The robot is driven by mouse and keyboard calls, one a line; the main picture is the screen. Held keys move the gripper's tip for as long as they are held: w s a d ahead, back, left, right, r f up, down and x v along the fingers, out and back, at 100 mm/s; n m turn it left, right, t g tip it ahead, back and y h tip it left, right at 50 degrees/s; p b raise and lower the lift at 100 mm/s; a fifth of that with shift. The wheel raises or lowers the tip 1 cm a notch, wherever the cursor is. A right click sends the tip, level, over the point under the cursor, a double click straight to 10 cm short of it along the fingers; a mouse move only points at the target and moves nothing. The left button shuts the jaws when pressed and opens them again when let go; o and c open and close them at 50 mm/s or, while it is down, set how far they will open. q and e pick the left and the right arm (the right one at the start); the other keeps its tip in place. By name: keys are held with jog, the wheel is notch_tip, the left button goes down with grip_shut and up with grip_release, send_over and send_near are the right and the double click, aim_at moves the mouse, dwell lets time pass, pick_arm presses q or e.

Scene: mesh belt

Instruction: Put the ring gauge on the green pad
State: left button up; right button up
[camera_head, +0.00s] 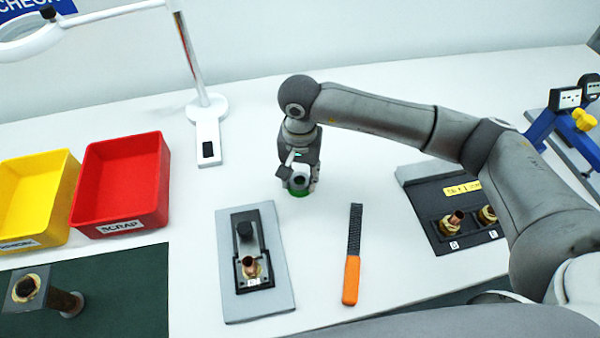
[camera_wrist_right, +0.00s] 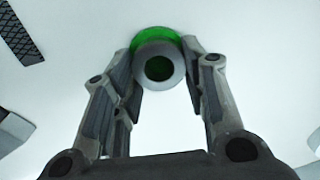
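The ring gauge (camera_wrist_right: 159,69) is a grey disc with a dark round hole, seen between the fingertips of my right gripper in the right wrist view. My right gripper (camera_wrist_right: 163,72) appears shut on its sides. The green pad (camera_wrist_right: 152,37) is a bright green disc behind the ring, partly covered by it. In the head view, my right gripper (camera_head: 300,178) points down over the green pad (camera_head: 299,193), of which only a thin edge shows. Whether the ring touches the pad is unclear. My left gripper is not in view.
A grey fixture (camera_head: 230,295) with a brass fitting and an orange-handled file (camera_head: 352,270) lie in front. A red bin (camera_head: 125,180), yellow bin (camera_head: 35,200) and lamp stand (camera_head: 207,110) are left. A dark tray (camera_head: 425,190) with fittings is right. White table around the pad is clear.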

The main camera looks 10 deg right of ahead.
jog(key=o, duration=0.4)
jog(key=shift+o, duration=0.2)
jog(key=shift+r+p, duration=0.25)
jog(key=shift+p, duration=0.15)
jog(key=shift+w+r+b, duration=0.1)
jog(key=shift+r+b, duration=0.25)
jog(key=shift+b, duration=0.05)
notch_tip(320, 180, up, 11)
jog(key=b, duration=0.3)
